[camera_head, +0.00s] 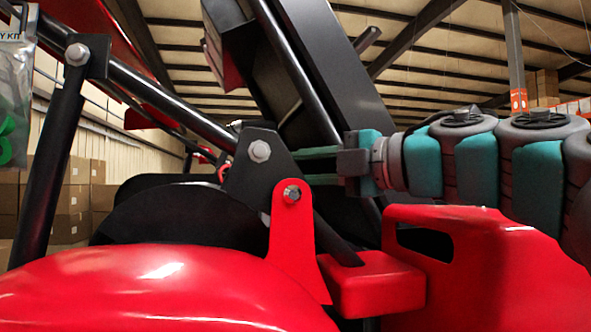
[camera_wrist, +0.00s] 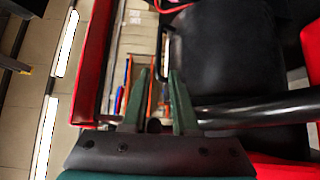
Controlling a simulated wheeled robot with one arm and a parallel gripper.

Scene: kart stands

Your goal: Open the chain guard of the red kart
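The red kart fills the head view, with rounded red bodywork (camera_head: 165,295) low in front. A black plate (camera_head: 255,180) with a bolt stands mid-picture, bolted to a red bracket (camera_head: 292,245). I cannot tell for sure which part is the chain guard. My gripper (camera_head: 312,166) reaches in from the right with two teal fingers spread apart, their tips close to or behind the black plate. In the wrist view, the fingers of my gripper (camera_wrist: 158,75) are apart with no clear object held between the tips. A black bar (camera_wrist: 265,107) runs from the right toward the fingers.
A red block (camera_head: 376,287) and a red canister-like part (camera_head: 480,260) lie below my arm. Black tubes (camera_head: 150,85) cross the upper left. In the wrist view, a black seat-like surface (camera_wrist: 225,50) lies right and a red panel (camera_wrist: 93,65) left. Cardboard boxes (camera_head: 72,200) stand behind.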

